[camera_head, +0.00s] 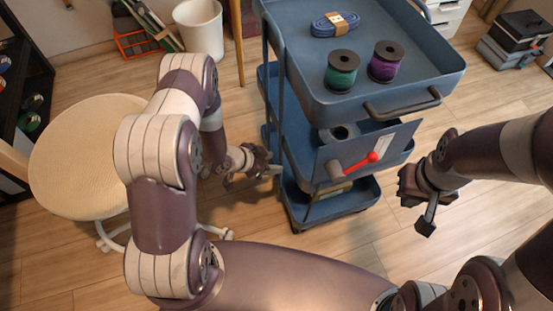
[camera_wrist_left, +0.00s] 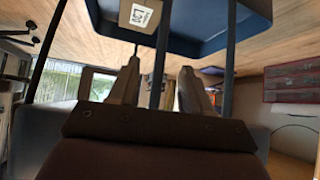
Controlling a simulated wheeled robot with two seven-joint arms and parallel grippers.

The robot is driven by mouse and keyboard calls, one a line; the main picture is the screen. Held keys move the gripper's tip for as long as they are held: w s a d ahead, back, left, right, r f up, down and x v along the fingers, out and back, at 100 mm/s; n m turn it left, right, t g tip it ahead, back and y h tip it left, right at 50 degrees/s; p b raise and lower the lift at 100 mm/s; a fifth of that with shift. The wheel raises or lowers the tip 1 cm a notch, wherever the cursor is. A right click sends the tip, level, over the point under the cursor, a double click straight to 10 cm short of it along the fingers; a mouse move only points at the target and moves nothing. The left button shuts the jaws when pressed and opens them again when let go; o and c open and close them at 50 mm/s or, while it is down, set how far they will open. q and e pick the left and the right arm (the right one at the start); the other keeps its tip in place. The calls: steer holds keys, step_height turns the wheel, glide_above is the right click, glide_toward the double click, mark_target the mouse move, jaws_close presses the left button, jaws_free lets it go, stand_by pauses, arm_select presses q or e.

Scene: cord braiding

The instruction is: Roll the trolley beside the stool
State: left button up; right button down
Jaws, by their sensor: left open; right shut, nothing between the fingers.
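The blue trolley (camera_head: 330,92) stands upright right of centre in the head view, with a top tray, lower shelves and a handle bar (camera_head: 405,104) on its front edge. The stool (camera_head: 75,165) has a round beige seat and stands at the left, apart from the trolley. My left gripper (camera_head: 272,168) is open beside the trolley's left side; in the left wrist view its fingers (camera_wrist_left: 158,85) are apart, with a trolley post showing between them. Whether they touch it I cannot tell. My right gripper (camera_head: 428,222) is shut and empty, right of the trolley, above the floor.
A green spool (camera_head: 341,72), a purple spool (camera_head: 385,62) and a blue cord bundle (camera_head: 334,25) sit on the top tray. A white bin (camera_head: 200,28) stands behind. Floor shows between stool and trolley, partly behind my left arm.

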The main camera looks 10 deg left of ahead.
arm_select(q)
steer(key=p+v, duration=0.3)
steer(key=v, duration=0.6)
steer(key=s+a+p, duration=0.2)
steer(key=s+a, duration=0.2)
steer(key=s, duration=0.1)
steer(key=shift+s+a, duration=0.2)
steer(key=shift+a, duration=0.15)
